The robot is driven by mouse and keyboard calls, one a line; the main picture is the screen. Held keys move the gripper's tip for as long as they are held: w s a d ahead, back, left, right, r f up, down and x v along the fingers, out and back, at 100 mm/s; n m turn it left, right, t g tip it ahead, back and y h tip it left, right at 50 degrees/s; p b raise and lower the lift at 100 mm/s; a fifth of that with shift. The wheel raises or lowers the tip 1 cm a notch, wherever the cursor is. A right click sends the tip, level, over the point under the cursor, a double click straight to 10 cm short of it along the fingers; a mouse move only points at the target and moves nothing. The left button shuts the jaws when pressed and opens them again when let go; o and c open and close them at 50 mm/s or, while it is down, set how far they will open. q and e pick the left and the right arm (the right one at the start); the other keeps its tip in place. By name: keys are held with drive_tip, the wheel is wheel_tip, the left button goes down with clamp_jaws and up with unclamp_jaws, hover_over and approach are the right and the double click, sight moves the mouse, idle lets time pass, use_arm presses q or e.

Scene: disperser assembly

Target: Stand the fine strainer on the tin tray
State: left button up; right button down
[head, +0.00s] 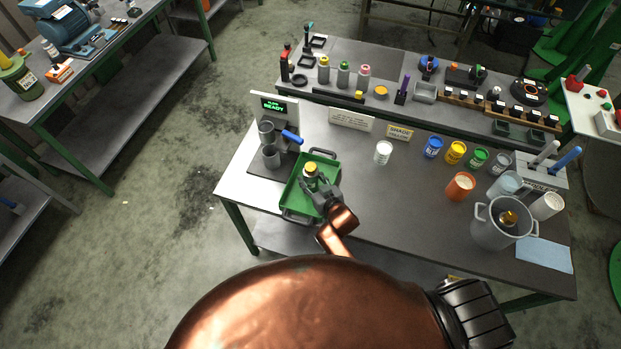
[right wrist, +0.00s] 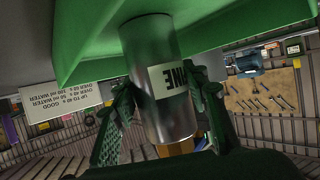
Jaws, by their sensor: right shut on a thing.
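The fine strainer (right wrist: 160,85) is a metal cylinder with a partly visible pale label ending in "INE". In the head view its yellow top (head: 311,168) shows over the green tray (head: 296,204). My right gripper (head: 319,186) reaches over the tray from the front right and is shut on the strainer. In the right wrist view its fingers (right wrist: 165,105) sit on both sides of the cylinder, and the strainer's far end is against or very close to the green tray surface (right wrist: 85,45). The strainer looks about upright. My left gripper is not in view.
Grey cups (head: 271,156) and a blue-handled tool (head: 291,137) stand behind the tray, beside a "READY" display (head: 273,106). A white jar (head: 383,152) is to the right. Coloured cans (head: 455,153) and a large grey pot (head: 500,226) are farther right. The table's middle is clear.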

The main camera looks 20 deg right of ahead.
drive_tip(key=shift+r, duration=0.15)
drive_tip(key=c, duration=1.1)
unclamp_jaws()
drive_tip(key=shift+f, duration=0.25)
drive_tip(key=shift+c, duration=0.2)
drive_tip(key=shift+r, duration=0.15)
drive_tip(key=v, duration=1.2)
